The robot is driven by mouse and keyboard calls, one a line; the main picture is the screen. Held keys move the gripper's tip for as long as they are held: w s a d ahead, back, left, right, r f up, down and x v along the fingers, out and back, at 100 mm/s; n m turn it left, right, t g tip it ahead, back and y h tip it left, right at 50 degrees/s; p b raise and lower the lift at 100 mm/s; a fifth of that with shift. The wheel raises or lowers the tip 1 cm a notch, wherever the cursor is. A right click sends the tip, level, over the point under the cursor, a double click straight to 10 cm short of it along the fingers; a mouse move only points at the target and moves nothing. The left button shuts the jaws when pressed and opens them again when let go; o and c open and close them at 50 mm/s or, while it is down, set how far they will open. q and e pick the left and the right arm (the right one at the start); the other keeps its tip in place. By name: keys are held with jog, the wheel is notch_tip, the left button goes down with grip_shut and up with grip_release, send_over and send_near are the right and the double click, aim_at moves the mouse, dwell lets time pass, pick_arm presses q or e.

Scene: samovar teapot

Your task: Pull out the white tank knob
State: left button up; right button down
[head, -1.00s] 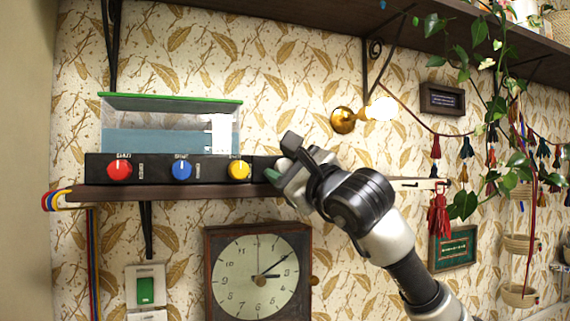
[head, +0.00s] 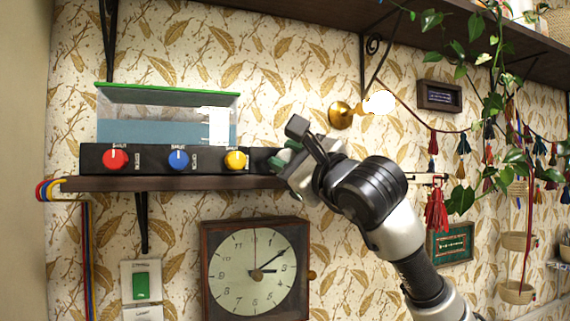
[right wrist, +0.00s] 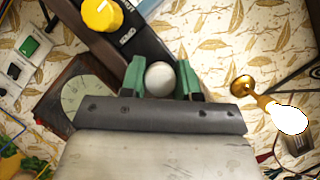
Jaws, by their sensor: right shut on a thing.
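The white tank knob (right wrist: 160,78) shows in the right wrist view as a pale round cap between the two green fingertips of my right gripper (right wrist: 161,80). The right gripper is shut on it. In the head view my right gripper (head: 284,162) is at the right end of the black control panel (head: 208,158), and it hides the white knob there. A water tank (head: 160,120) with a green rim stands behind the panel. My left gripper is in neither view.
The panel also bears a red knob (head: 115,160), a blue knob (head: 178,159) and a yellow knob (head: 235,160). It sits on a dark wooden shelf (head: 150,184). A clock (head: 256,270) hangs below. A lit brass lamp (head: 343,115) is right of the gripper.

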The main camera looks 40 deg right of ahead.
jog(key=c, duration=1.2)
grip_release()
jog(key=shift+a, duration=0.1)
jog(key=shift+o, duration=0.5)
jog(key=shift+s, duration=0.3)
jog(key=b+v, duration=0.5)
jog(key=v, duration=0.5)
jog(key=shift+s, duration=0.4)
jog(key=shift+w, duration=0.1)
